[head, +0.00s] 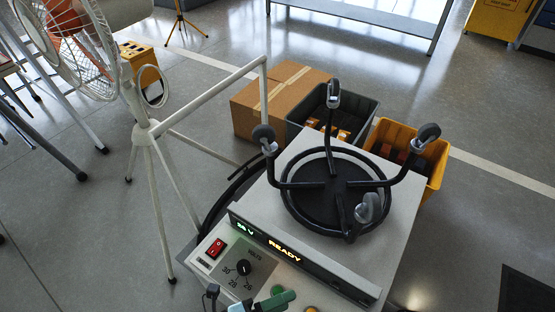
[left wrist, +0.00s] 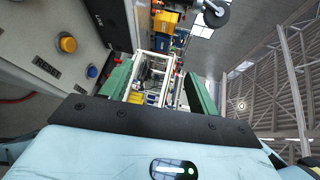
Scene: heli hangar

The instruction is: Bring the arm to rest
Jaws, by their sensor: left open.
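My left gripper (head: 277,299) shows at the bottom edge of the head view, at the front of a grey power unit (head: 395,215). My right gripper is not in view.
A black wheeled ring stand (head: 337,190) lies casters-up on the unit. Behind are a cardboard box (head: 262,108), a grey crate (head: 365,104) and a yellow crate (head: 437,170). A fan stand (head: 150,132) is at left. The floor at right is largely clear.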

